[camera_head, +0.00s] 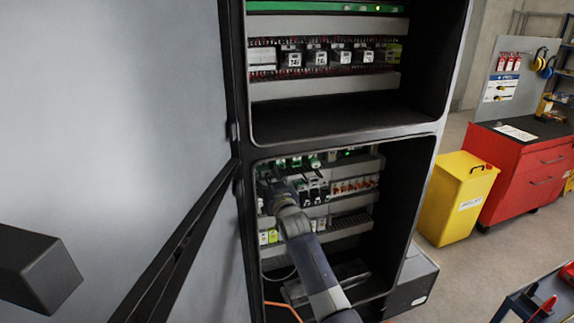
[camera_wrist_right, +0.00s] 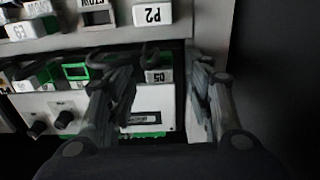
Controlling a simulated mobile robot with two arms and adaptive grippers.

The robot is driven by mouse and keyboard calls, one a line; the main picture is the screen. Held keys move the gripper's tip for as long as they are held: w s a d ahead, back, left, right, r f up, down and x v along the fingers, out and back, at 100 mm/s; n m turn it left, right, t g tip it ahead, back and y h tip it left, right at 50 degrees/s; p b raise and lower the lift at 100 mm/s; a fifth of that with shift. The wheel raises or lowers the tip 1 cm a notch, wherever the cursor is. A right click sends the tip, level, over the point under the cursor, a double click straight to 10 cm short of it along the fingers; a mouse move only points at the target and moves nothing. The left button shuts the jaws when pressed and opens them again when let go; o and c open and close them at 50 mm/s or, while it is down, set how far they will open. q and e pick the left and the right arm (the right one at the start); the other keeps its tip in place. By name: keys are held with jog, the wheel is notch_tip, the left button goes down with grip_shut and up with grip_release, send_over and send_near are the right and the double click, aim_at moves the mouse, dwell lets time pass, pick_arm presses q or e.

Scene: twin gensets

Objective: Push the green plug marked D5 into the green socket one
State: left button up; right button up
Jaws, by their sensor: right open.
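My right gripper (camera_head: 268,182) reaches into the lower cabinet bay, at the left end of the rows of devices. In the right wrist view its two fingers (camera_wrist_right: 160,72) are open, one on each side of a small white label (camera_wrist_right: 158,77) that seems to read D5. The plug body around this label is mostly in shadow and partly hidden by the left finger. I see no finger clearly touching it. Left of the fingers is a green-rimmed square opening (camera_wrist_right: 75,72); I cannot tell whether it is socket one. My left gripper is not in view.
The open cabinet door (camera_head: 120,120) fills the left side. A grey rail with labelled parts, one marked P2 (camera_wrist_right: 152,14), runs close to the fingertips. The cabinet's side wall is close on the right. A yellow bin (camera_head: 455,200) and red tool cabinet (camera_head: 525,170) stand outside.

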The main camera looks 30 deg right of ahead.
jog(key=v, duration=1)
jog(key=shift+s, duration=0.4)
jog(key=shift+a, duration=0.1)
